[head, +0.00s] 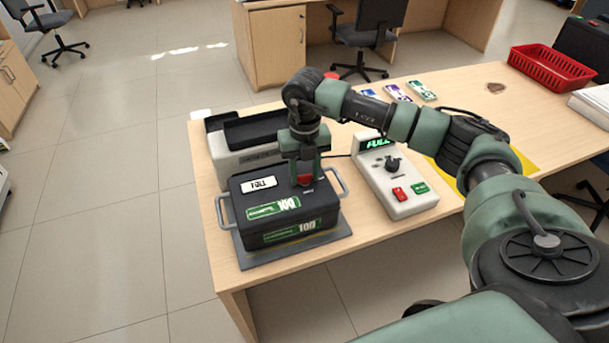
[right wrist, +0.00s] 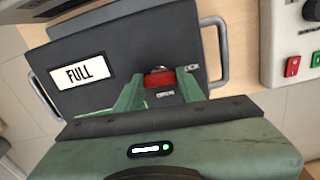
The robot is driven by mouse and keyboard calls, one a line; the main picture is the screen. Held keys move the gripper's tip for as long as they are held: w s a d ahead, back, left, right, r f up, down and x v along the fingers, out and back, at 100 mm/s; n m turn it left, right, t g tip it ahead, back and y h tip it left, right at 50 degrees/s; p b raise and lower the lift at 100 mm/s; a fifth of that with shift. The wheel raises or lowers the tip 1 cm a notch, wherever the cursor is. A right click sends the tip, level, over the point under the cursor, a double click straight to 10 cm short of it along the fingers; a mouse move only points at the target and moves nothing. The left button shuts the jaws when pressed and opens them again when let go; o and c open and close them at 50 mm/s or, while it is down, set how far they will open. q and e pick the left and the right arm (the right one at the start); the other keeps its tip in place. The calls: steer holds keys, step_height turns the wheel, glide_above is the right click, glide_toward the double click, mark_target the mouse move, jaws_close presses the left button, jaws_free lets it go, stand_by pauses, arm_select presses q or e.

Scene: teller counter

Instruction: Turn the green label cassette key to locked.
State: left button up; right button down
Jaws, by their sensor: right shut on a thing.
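The black cassette with green 100 labels (head: 266,231) sits on a grey base plate at the counter's near left corner. A white FULL tag (head: 259,184) is on its lid, and it also shows in the right wrist view (right wrist: 83,72). The red key (head: 305,180) is on the lid's right part; it also shows in the right wrist view (right wrist: 158,79). My right gripper (head: 304,176) points down from above, shut on the red key. In the right wrist view its fingers (right wrist: 158,90) stand either side of the key. My left gripper is not in view.
A white control box (head: 396,187) with a lit FULL display, a black knob and red and green buttons stands right of the cassette. A grey machine (head: 238,150) is behind it. Coloured cards (head: 397,92) and a red basket (head: 550,68) lie farther back.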

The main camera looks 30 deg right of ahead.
mark_target(305, 175)
steer(key=shift+n, duration=0.6)
steer(key=c, duration=0.9)
jaws_free()
step_height(305, 175, up, 8)
steer(key=shift+f+b, duration=0.1)
steer(key=shift+b, duration=0.7)
